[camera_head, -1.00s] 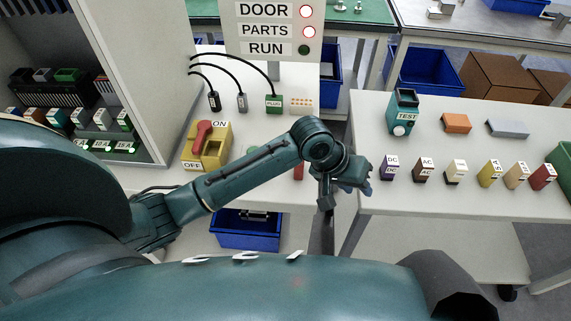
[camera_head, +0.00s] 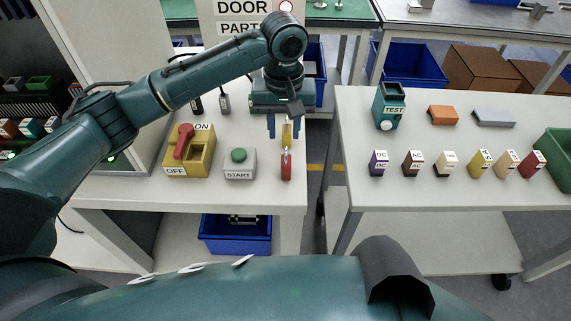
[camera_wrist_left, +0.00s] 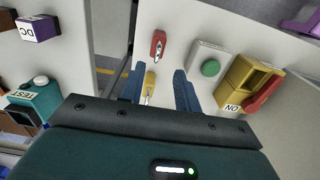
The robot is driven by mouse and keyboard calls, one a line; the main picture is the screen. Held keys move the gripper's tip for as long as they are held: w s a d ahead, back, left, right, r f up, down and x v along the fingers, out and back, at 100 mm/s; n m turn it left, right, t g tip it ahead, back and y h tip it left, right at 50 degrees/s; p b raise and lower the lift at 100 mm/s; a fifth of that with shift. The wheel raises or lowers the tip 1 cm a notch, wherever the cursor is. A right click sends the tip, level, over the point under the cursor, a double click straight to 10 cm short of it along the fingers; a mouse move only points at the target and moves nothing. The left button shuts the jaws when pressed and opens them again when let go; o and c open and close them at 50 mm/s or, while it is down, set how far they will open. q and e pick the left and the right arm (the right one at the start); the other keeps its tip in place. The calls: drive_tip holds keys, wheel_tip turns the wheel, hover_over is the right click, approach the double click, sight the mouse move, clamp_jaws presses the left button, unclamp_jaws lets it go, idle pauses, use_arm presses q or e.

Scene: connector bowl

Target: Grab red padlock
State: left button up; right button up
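The red padlock (camera_head: 286,169) lies on the light table near its right front corner, its metal shackle pointing towards the back. It also shows in the left wrist view (camera_wrist_left: 158,42), beyond the fingertips. My left gripper (camera_head: 283,128) is open above the table, behind the padlock and apart from it. A small yellow piece (camera_head: 287,134), which looks like another padlock, shows between its fingers. In the left wrist view, the two blue fingers (camera_wrist_left: 158,82) are spread either side of the yellow piece (camera_wrist_left: 150,80); nothing appears gripped. My right gripper is not in view.
A green START button box (camera_head: 240,163) and a yellow switch with a red handle (camera_head: 190,150) stand left of the padlock. A gap separates this table from the right table (camera_head: 430,195), which holds a TEST device (camera_head: 389,106) and several small coloured blocks.

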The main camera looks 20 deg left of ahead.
sight(286, 149)
use_arm(q)
drive_tip(key=shift+s+d+f, duration=0.1)
drive_tip(key=shift+d+f, duration=0.05)
drive_tip(key=shift+f, duration=1.55)
drive_tip(key=shift+d+f, duration=0.1)
drive_tip(key=shift+f, duration=1.55)
drive_tip(key=shift+c, duration=0.5)
clamp_jaws()
